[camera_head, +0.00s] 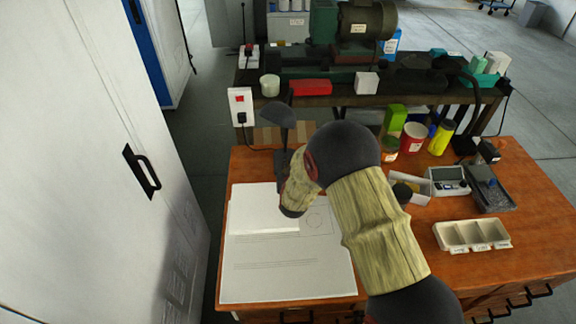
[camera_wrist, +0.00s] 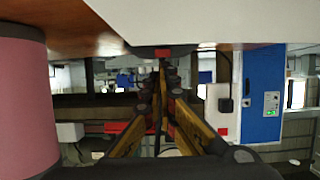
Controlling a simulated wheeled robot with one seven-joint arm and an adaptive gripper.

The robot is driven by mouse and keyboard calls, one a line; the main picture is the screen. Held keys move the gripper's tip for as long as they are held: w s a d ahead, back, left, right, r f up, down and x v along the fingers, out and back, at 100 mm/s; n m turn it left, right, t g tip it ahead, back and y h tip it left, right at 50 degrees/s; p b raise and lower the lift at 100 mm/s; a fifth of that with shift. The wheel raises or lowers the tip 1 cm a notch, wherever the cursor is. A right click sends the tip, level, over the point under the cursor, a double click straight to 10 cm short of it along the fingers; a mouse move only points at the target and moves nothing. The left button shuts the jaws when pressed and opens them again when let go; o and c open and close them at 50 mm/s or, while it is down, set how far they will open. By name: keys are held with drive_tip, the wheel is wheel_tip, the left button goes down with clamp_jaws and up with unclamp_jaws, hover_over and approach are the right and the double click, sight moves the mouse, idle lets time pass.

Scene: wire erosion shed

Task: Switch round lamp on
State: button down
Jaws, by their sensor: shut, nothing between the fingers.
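A dark lamp with a rounded head (camera_head: 278,114) stands on a thin stem at the back left of the wooden desk (camera_head: 400,265). Its base is partly hidden by my arm, and I cannot tell whether it is lit. A second black lamp with a bent arm (camera_head: 474,100) stands at the back right. My gripper (camera_wrist: 160,75) is shut and empty in the wrist view, which looks upside down. A small red part (camera_wrist: 162,53) shows just beyond the fingertips at the desk edge; I cannot tell what it belongs to. In the head view my arm hides the gripper.
A white socket box with a red switch (camera_head: 241,104) and a plug is behind the desk; it also shows in the wrist view (camera_wrist: 222,118). White sheets (camera_head: 285,268) lie on the desk's left. Cans, a sectioned tray (camera_head: 472,236) and a scale are right. A white cabinet (camera_head: 85,150) stands left.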

drive_tip(key=shift+s+f+b, duration=0.25)
drive_tip(key=shift+f+b, duration=0.1)
drive_tip(key=shift+f, duration=0.15)
drive_tip(key=shift+r, duration=0.1)
drive_tip(key=shift+r+p, duration=0.5)
drive_tip(key=shift+r, duration=0.2)
